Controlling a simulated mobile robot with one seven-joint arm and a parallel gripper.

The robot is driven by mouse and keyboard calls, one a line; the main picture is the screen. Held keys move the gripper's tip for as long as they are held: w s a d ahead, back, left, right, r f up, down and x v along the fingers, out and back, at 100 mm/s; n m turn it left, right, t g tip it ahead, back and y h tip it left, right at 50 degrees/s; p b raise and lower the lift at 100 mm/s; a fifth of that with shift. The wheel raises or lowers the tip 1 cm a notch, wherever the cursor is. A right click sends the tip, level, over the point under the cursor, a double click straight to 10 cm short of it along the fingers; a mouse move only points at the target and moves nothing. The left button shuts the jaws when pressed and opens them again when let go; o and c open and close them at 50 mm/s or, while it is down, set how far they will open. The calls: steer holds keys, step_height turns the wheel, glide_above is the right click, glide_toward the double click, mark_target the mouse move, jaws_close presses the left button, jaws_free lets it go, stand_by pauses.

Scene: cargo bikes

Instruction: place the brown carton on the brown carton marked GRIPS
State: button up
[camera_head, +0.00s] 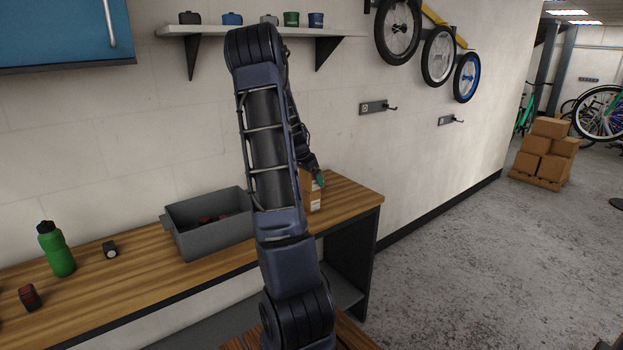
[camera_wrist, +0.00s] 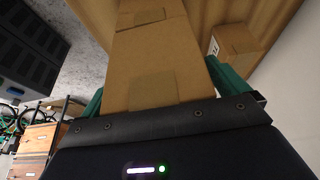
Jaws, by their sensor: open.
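In the wrist view a brown carton (camera_wrist: 155,65) with tape on it lies between the green fingers of my gripper (camera_wrist: 158,88), one finger on each side. The jaws are open, so the carton is not gripped. A second brown carton (camera_wrist: 236,44) with a white label stands on the wooden surface to the right, apart from the fingers. Its lettering is too small to read. In the head view a brown carton (camera_head: 311,195) with a pale label is near the bench's right end, partly hidden by my arm. My gripper (camera_head: 318,179) is right by it.
A grey bin (camera_head: 205,240) with dark items stands on the wooden bench (camera_head: 150,290), left of my arm. A shelf (camera_head: 215,31) is above. Open floor (camera_head: 465,250) lies to the right, with stacked cartons (camera_head: 545,152) beyond.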

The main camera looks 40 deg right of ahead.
steer(key=v, duration=1.1)
steer(key=s+a+r+n+t+y, duration=0.1)
steer(key=s+a+r+n, duration=0.15)
steer(key=a, duration=0.35)
steer(key=s+a+r+n+t+y, duration=0.1)
steer(key=s+a+r+n, duration=0.15)
steer(key=a, duration=0.35)
steer(key=s+a+r+n+t+y, duration=0.2)
steer(key=s+a+n, duration=1.1)
steer(key=s+a, duration=1)
steer(key=a, duration=0.3)
steer(key=shift+a+t, duration=0.3)
steer(key=shift+a, duration=0.1)
